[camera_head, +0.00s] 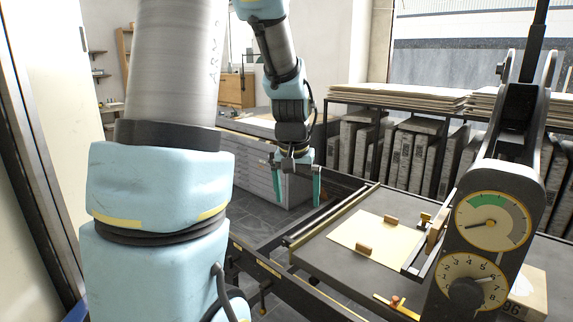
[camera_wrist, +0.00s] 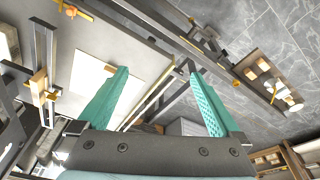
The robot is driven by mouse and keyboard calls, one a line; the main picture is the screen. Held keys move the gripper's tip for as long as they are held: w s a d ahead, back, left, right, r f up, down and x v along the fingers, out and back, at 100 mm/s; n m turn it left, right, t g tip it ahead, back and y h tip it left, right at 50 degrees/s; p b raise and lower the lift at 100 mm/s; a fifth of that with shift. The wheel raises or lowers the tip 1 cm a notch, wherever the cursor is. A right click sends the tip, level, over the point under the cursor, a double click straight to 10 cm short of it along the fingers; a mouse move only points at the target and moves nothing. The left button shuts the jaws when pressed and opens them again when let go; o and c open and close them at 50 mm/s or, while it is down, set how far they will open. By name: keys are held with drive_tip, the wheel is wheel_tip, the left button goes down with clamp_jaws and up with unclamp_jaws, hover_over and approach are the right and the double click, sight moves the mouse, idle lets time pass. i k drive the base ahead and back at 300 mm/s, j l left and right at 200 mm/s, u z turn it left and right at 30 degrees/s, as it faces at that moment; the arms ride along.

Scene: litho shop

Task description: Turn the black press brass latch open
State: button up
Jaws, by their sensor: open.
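The black press (camera_head: 488,220) stands at the right of the head view, with two round dials on its dark upright. Its flat bed (camera_head: 340,258) holds a cream sheet (camera_head: 375,240) with small wooden blocks on it. Small brass fittings sit by the bed: one (camera_head: 425,219) beyond the sheet and a brass bar with a red knob (camera_head: 395,301) at the near edge. I cannot tell which one is the latch. My gripper (camera_head: 297,186) is open and empty, pointing down beside the bed's far left end. In the wrist view, its teal fingers (camera_wrist: 158,72) are apart, touching nothing.
A dark rail (camera_head: 258,262) runs along the press's left side. Grey flat drawers (camera_head: 255,170) stand behind my gripper. A rack of grey slabs (camera_head: 400,150) stands at the back.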

sight(426, 217)
drive_tip(key=k+l+u, duration=0.15)
drive_tip(key=l, duration=0.2)
drive_tip(key=l+u, duration=0.15)
drive_tip(key=l, duration=0.25)
drive_tip(key=k+l+u, duration=0.15)
drive_tip(key=l, duration=0.2)
drive_tip(key=k+l+u, duration=0.15)
drive_tip(key=l, duration=0.2)
